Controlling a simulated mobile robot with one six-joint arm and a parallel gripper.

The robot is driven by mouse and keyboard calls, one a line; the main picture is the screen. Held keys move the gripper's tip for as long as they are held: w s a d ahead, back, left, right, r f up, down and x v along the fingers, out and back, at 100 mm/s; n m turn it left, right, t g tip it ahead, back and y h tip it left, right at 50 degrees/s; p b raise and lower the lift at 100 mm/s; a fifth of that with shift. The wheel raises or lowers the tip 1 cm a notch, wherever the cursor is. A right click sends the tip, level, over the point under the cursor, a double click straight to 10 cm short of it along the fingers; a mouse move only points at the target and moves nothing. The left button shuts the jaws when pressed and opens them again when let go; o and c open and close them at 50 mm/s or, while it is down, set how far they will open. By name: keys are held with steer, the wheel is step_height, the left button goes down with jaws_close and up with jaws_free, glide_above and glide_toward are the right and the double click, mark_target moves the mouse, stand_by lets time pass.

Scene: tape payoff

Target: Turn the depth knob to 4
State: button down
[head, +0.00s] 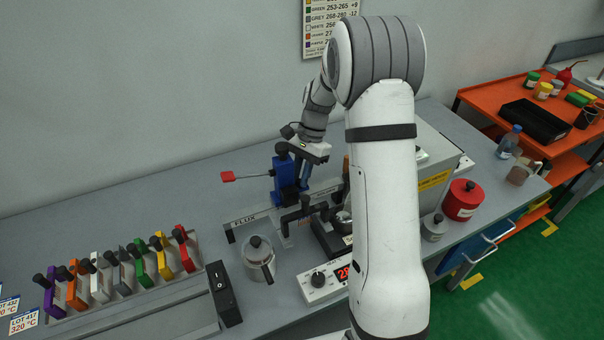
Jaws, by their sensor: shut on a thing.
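A blue device (283,175) with a black top and a red-tipped lever (229,176) stands on the bench, left of my arm. My gripper (303,184) points down at this device's right side. Its jaws are shut on a small part there, which I take to be the depth knob. The knob is hidden by the jaws, and its scale and setting cannot be read from here.
A FLUX-labelled rail with black handles (302,210) is just in front. A metal lidded pot (258,260) and a controller with a black knob (318,279) and red display stand nearer. Coloured handled blocks (139,268) stand left; a red can (462,200) stands right.

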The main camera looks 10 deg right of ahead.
stand_by(0.4)
steer(key=c, duration=1.4)
jaws_free()
steer(key=shift+o, duration=0.2)
steer(key=p+v, duration=0.5)
steer(key=v, duration=0.3)
steer(key=shift+w, duration=0.1)
